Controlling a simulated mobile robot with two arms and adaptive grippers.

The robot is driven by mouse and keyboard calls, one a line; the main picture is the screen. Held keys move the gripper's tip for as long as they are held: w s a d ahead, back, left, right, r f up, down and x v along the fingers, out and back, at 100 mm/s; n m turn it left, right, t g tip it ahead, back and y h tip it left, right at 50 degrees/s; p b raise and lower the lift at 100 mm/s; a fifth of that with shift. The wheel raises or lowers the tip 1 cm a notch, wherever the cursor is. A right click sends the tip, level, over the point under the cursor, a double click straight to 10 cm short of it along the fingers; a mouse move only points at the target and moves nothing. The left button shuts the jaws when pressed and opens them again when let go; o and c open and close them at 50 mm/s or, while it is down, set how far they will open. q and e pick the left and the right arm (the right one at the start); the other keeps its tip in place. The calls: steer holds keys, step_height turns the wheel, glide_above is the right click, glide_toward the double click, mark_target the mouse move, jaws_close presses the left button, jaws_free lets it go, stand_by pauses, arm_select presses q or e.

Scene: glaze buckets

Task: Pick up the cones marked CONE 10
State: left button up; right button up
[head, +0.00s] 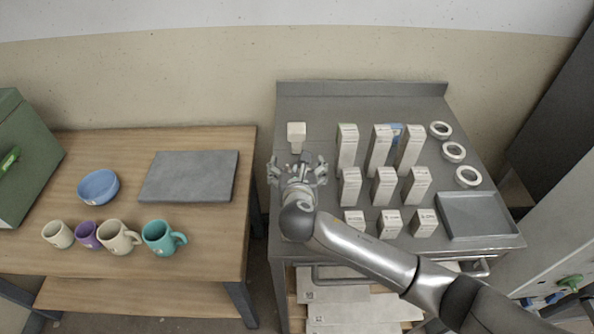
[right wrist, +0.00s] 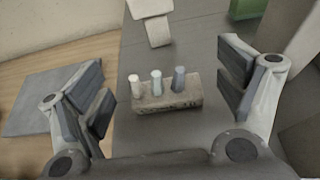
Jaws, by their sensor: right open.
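A small grey-beige block (right wrist: 168,103) with several upright pegs stands on the metal bench in the right wrist view. Three cone-like pegs show: a white one (right wrist: 136,84), a grey-blue one (right wrist: 156,82) and a darker blue-grey one (right wrist: 179,79). Dark marks on the block's front are too blurred to read. My right gripper (head: 298,172) is open and empty above the bench's left side. In the right wrist view its spread fingers (right wrist: 165,78) lie either side of the block, not touching it. In the head view the gripper hides the block. My left gripper is not in view.
A pale holder (head: 296,136) stands just behind the gripper. White boxes (head: 384,186) in rows, several rings (head: 453,151) and a grey tray (head: 478,236) fill the bench's right. The wooden table (head: 215,222) at left holds mugs, a blue bowl (head: 98,186) and a grey slab (head: 190,176).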

steer(key=c, duration=1.1)
steer(key=shift+r, duration=0.1)
